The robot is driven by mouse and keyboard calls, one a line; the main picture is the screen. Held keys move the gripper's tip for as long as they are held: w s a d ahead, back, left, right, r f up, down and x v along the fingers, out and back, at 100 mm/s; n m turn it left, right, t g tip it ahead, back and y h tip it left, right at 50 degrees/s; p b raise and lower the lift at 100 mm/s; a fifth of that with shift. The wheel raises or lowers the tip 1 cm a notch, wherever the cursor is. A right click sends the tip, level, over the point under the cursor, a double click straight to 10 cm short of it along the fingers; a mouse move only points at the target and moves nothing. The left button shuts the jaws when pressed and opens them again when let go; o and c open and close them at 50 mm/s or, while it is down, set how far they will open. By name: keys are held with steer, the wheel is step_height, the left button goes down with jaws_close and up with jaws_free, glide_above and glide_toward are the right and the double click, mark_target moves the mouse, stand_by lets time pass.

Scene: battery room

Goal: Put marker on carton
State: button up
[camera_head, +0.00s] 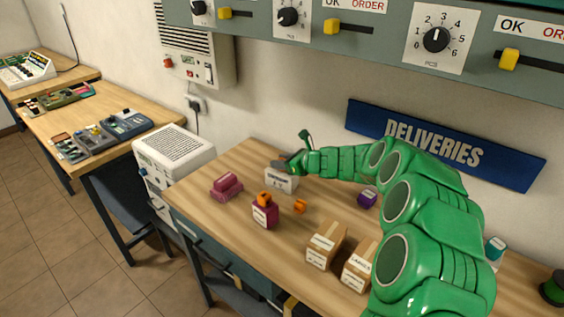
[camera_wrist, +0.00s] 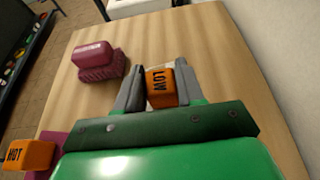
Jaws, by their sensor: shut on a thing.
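My gripper (camera_wrist: 160,85) is shut on an orange block marked LOW (camera_wrist: 160,87), apparently the marker, with a grey finger on each side. In the head view my gripper (camera_head: 290,163) is at the top of a small carton with a white label (camera_head: 281,182), near the back of the table. The block is hidden there, and I cannot tell whether it touches the carton. Two brown cartons with white labels, one (camera_head: 325,245) and another (camera_head: 359,265), stand at the front of the table.
A maroon container (camera_head: 265,215) carries an orange block marked HOT (camera_wrist: 28,155). Stacked maroon blocks (camera_head: 227,186) lie at the left. A small orange object (camera_head: 299,206) and a purple box (camera_head: 367,198) are on the wooden table (camera_head: 210,215). The wall is close behind.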

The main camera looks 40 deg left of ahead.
steer(key=shift+f, duration=0.15)
steer(key=o, duration=1)
steer(key=shift+w+d+r, duration=0.1)
steer(key=shift+d+r, duration=0.15)
steer(key=shift+d, duration=0.1)
steer(key=shift+v, duration=5.65)
